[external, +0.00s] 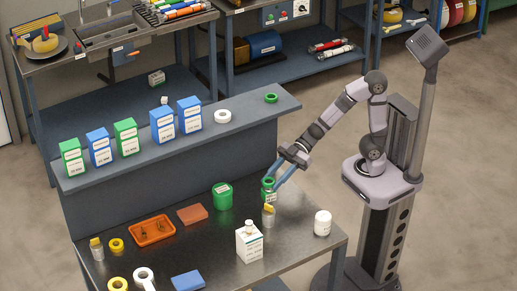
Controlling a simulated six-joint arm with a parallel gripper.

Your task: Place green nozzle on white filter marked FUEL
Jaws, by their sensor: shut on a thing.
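My gripper (271,182) is over the right part of the workbench, its two blue fingers pointing down and left. It is shut on a small green piece (268,184), seemingly the green nozzle; a pale label shows at or just below it. I cannot tell if its lower end touches anything. A white cylinder (322,223) with a small label stands upright at the bench's right end. A white carton-like container (249,243) with a cap and printed label stands near the front edge. The lettering is too small to read, so I cannot tell which is marked FUEL.
An orange tray (151,230) lies further left. The raised shelf (180,150) behind holds blue and green boxes and rings.

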